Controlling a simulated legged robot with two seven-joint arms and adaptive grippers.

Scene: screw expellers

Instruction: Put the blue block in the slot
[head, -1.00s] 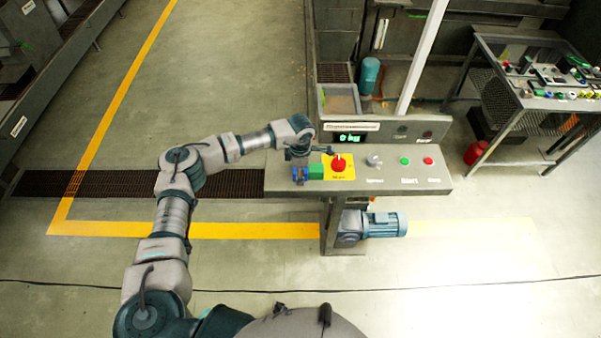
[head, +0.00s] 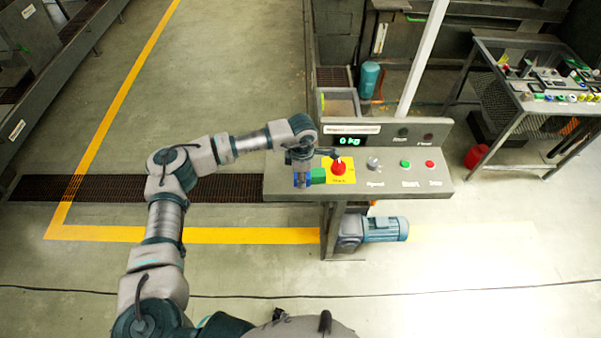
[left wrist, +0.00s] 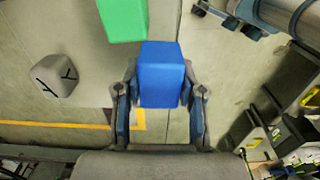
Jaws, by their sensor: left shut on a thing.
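The blue block (head: 301,181) is at the left end of the grey control panel (head: 283,188), largely hidden by my left gripper (head: 301,178) in the head view. In the left wrist view the blue block (left wrist: 161,75) sits between the two fingers of my left gripper (left wrist: 161,105), which is shut on it. A green block (head: 318,175) is just right of the blue one. It also shows beyond it in the left wrist view (left wrist: 123,18). I cannot make out the slot. My right gripper is not in view.
A red emergency button (head: 339,167) on a yellow plate is close right of the green block. A knob (head: 373,163), a green button (head: 406,164) and a red button (head: 430,164) follow. Open floor lies in front.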

